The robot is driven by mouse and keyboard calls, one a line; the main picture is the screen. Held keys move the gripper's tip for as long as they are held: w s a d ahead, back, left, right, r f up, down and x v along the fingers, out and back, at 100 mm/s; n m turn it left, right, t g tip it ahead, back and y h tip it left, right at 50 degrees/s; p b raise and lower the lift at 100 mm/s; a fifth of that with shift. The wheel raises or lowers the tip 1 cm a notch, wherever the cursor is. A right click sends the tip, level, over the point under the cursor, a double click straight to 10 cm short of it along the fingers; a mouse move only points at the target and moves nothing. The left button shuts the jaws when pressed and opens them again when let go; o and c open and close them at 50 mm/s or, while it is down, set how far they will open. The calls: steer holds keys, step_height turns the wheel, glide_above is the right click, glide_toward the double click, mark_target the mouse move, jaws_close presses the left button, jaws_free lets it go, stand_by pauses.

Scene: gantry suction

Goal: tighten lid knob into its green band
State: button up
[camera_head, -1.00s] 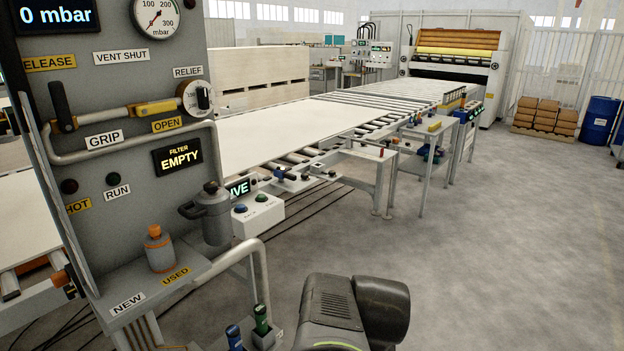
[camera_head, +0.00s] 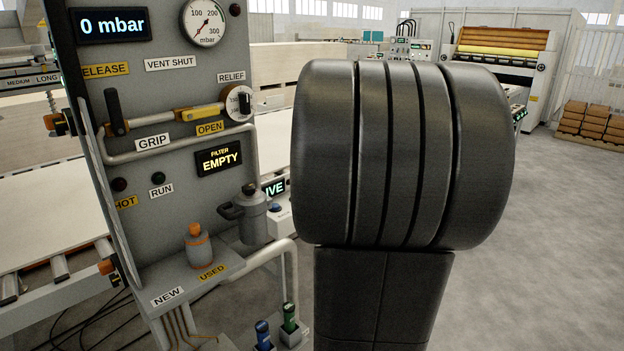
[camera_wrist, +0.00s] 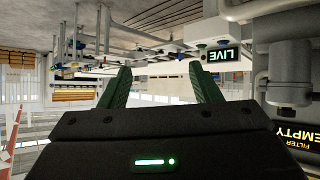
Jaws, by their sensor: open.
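The grey filter housing (camera_head: 252,218) stands on the right side of the panel, with a dark lid knob (camera_head: 249,189) on top and a handle on its left. I cannot make out a green band on it.
The filter display (camera_head: 219,159) reads EMPTY. A pipe rail (camera_head: 275,252) runs below the housing, above blue and green handles.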

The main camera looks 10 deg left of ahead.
steer(key=w+a+r+n+t+y+p, duration=0.2)
steer(key=w+a+r+n+y, duration=0.3)
steer(key=a, duration=0.4)
steer(key=n+g+y+p, duration=0.1)
steer(key=n+g+y, duration=0.3)
steer(key=y, duration=0.5)
glide_toward(253, 189)
steer(key=p+x, duration=0.3)
steer(key=x, duration=0.9)
steer(key=shift+w+p, duration=0.1)
steer(key=shift+p, duration=0.25)
steer(key=shift+c, duration=0.5)
steer(key=c, duration=0.9)
steer(key=shift+f, duration=0.1)
